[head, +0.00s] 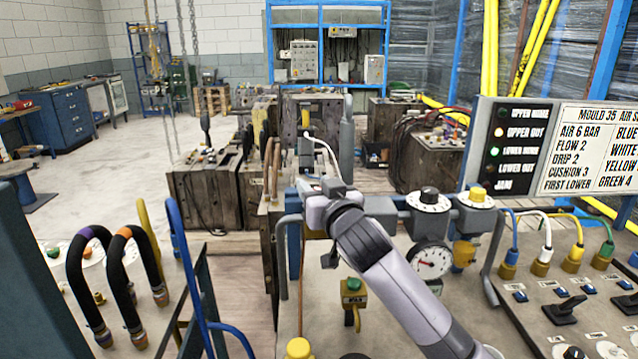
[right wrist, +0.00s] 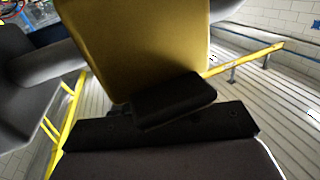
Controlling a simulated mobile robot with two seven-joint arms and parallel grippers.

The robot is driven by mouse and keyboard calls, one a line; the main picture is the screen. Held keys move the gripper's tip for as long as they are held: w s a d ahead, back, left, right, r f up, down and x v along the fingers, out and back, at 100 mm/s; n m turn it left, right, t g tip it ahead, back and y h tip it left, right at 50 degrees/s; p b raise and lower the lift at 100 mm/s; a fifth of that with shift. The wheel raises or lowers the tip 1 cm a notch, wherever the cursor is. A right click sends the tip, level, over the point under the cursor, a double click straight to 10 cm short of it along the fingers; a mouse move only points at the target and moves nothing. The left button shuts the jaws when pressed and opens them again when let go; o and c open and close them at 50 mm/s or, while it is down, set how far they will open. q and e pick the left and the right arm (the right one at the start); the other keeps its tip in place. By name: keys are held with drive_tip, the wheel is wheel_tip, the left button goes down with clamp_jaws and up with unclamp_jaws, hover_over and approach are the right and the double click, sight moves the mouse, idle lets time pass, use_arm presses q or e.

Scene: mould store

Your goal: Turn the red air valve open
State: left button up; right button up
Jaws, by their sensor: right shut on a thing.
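My right gripper (head: 306,140) is at the centre of the head view, beyond the left end of the grey pipe unit. It is shut on a yellow piece (head: 306,118) that sticks up from it. The same yellow piece (right wrist: 160,45) fills the upper middle of the right wrist view, with a black finger pad (right wrist: 175,100) against it. I cannot make out a red valve handle in either view; my arm and gripper cover part of the pipe unit. My left gripper is not in view.
A pressure gauge (head: 431,260), a black-and-white knob (head: 428,199) and a yellow-topped knob (head: 477,196) sit right of my arm. A lamp and label board (head: 515,150) stands at the right. Black hoses (head: 92,290) arch at the left. Mould blocks (head: 205,180) stand behind.

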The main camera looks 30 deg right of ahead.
drive_tip(key=n+y, duration=0.2)
drive_tip(key=y, duration=0.1)
drive_tip(key=shift+t+y, duration=0.3)
drive_tip(key=shift+y, duration=0.1)
drive_tip(key=shift+a+n+y, duration=0.2)
drive_tip(key=shift+n+y, duration=0.7)
drive_tip(key=shift+y, duration=0.35)
drive_tip(key=shift+a+n+y, duration=0.15)
drive_tip(key=shift+n+y, duration=0.75)
drive_tip(key=shift+y, duration=0.35)
drive_tip(key=shift+a+g+y, duration=0.1)
drive_tip(key=shift+g+y, duration=0.3)
drive_tip(key=o, duration=1)
drive_tip(key=shift+c, duration=0.2)
drive_tip(key=shift+s, duration=0.1)
drive_tip(key=shift+s+d+f, duration=0.15)
drive_tip(key=shift+s+d, duration=0.05)
drive_tip(key=shift+s, duration=0.35)
drive_tip(key=s, duration=0.1)
drive_tip(key=s+d+b, duration=0.1)
drive_tip(key=s, duration=0.1)
drive_tip(key=shift+s+n, duration=0.25)
drive_tip(key=shift+n, duration=0.05)
drive_tip(key=shift+b+v, duration=0.35)
drive_tip(key=shift+v, duration=0.7)
